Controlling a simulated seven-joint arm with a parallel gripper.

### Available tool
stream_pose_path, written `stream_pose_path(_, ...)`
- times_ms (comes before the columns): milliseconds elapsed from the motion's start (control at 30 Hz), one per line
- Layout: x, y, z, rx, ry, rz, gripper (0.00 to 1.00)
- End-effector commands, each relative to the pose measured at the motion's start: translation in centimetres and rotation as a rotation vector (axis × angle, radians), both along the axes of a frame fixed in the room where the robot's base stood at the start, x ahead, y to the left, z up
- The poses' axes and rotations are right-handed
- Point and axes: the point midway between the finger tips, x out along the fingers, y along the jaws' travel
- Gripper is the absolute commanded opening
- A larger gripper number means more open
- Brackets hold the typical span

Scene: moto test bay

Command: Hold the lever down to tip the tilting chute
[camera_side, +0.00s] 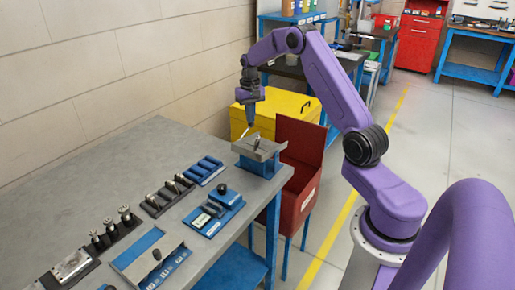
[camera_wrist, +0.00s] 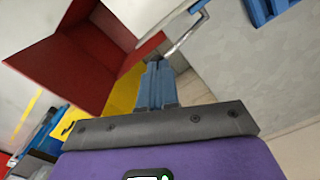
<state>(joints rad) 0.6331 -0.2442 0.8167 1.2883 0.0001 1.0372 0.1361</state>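The tilting chute (camera_side: 262,148), a grey plate on a blue base, stands at the far end of the table beside the red bin (camera_side: 304,183). A thin metal lever (camera_side: 246,131) rises at its left side. In the wrist view the lever (camera_wrist: 184,38) is a bent bright rod just beyond my fingertips. My gripper (camera_side: 251,123) points down above the chute, by the lever. Its blue fingers (camera_wrist: 156,66) are together with nothing visible between them. I cannot tell whether the fingertips touch the lever.
A yellow box (camera_side: 280,112) stands behind the table's far end. Blue and dark trays with metal parts (camera_side: 205,170) and a blue fixture with a black knob (camera_side: 214,211) lie along the grey table (camera_side: 150,150). The table's left far area is clear.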

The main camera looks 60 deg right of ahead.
Motion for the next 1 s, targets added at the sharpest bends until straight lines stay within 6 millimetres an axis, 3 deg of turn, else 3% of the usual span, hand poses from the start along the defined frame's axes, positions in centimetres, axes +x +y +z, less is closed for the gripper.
stream_pose_path(1000, -0.01, -0.27, -0.93, 0.001, 0.002, 0.002, 0.00)
